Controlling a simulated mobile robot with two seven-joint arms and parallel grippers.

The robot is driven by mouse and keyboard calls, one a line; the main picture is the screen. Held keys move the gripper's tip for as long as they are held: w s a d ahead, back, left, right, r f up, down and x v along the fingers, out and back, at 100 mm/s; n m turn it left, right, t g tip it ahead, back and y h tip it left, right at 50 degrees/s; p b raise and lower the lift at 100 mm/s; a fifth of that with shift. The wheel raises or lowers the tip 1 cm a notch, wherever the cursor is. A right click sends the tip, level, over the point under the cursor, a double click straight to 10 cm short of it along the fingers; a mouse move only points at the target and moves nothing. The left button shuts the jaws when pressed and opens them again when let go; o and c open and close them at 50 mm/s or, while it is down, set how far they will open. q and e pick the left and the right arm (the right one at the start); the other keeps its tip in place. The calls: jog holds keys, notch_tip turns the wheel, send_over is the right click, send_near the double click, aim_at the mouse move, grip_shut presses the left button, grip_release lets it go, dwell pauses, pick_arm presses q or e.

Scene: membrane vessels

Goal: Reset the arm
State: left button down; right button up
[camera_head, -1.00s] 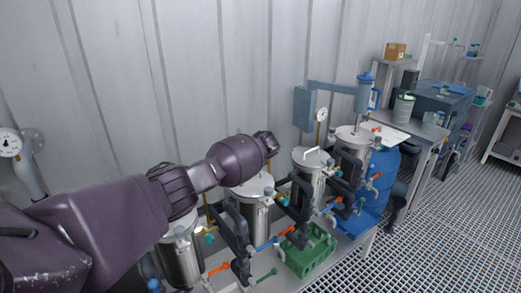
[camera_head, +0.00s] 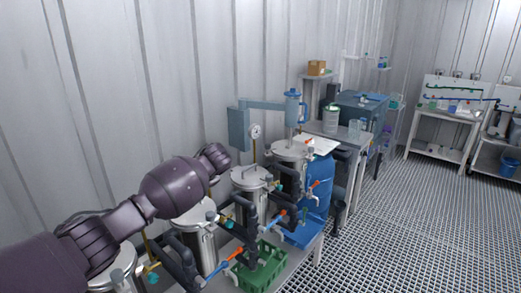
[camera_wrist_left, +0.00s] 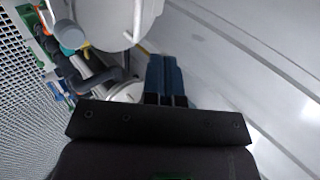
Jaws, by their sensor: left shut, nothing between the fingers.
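My left arm comes in from the left in the head view and reaches over the row of steel membrane vessels. Its end is by the wall, and the fingers are hidden there. In the left wrist view my left gripper (camera_wrist_left: 164,62) shows two blue fingers side by side, shut and empty. A round pale vessel top (camera_wrist_left: 112,12) lies beyond the fingertips; I cannot tell how far apart they are. In the head view a vessel (camera_head: 250,180) stands right of the arm's end, and another vessel (camera_head: 196,214) is partly hidden under it. My right gripper is not in view.
The corrugated wall (camera_head: 100,80) is close behind the arm. Dark pipes with coloured valve handles (camera_head: 226,258) stand before the vessels. A green crate (camera_head: 262,272), a blue drum (camera_head: 319,185) and a blue overhead mixer (camera_head: 292,105) are to the right. The grating floor (camera_head: 420,220) is clear.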

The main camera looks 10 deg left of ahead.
pick_arm(q)
jog(key=w+d+r+m+t+h, duration=0.2)
jog(key=w+d+r+t+h, duration=0.35)
jog(key=d, duration=0.45)
jog(key=s+d+f+m+t+h, duration=0.1)
jog(key=s+d+f+t+h, duration=0.45)
jog(key=s+d, duration=0.2)
jog(key=s+a+f+n+g+y, duration=0.1)
jog(key=s+a+f+n, duration=0.1)
jog(key=s+f, duration=0.7)
jog(key=s+a+f+n+g+y+b, duration=0.1)
jog(key=s+a+f+n, duration=0.2)
jog(key=s+f, duration=0.5)
jog(key=s+a+f+n+g+y+b, duration=0.1)
jog(key=s+a+f, duration=0.3)
jog(key=s, duration=1.8)
notch_tip(320, 180, down, 6)
jog(key=shift+s+r+n, duration=0.15)
jog(key=shift+s+n, duration=0.05)
jog(key=shift+n, duration=0.5)
jog(key=shift+a, duration=0.1)
